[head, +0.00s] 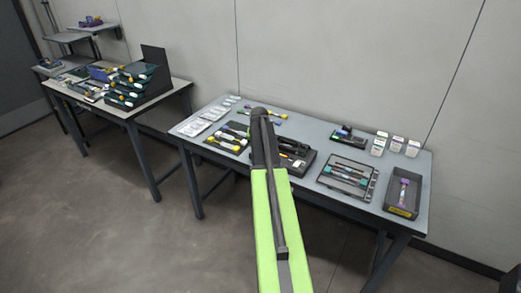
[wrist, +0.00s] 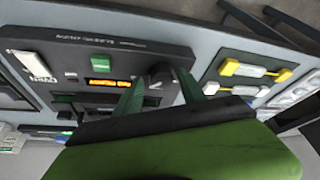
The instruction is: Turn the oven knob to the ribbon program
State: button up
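The oven is a dark panel unit (wrist: 90,50) in the wrist view, with an orange-lit display, a green button and a white part on its face. Its dark round knob (wrist: 160,73) sits near the panel's right edge. My gripper (wrist: 161,77) has its two green fingers apart, one on each side of the knob. I cannot tell whether either finger touches it. The knob's marking is too small to read. In the head view the dark unit (head: 302,165) is partly hidden behind my green arm, and my fingertips are not visible.
A tray with yellow-ended pieces (wrist: 240,70) lies close to the right of the panel in the wrist view. In the head view, a tool tray (head: 375,192) and a dark bin (head: 418,190) stand to the right on the table. White packets (head: 192,128) lie at left.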

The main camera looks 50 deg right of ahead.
jog(key=shift+a, duration=0.1)
jog(key=shift+r, duration=0.1)
jog(key=shift+a+r+p, duration=0.1)
jog(key=shift+r+p, duration=0.2)
jog(key=shift+p, duration=0.1)
jog(key=p+v, duration=1.5)
jog(key=v, duration=0.1)
jog(key=shift+r, duration=0.35)
jog(key=shift+s, duration=0.1)
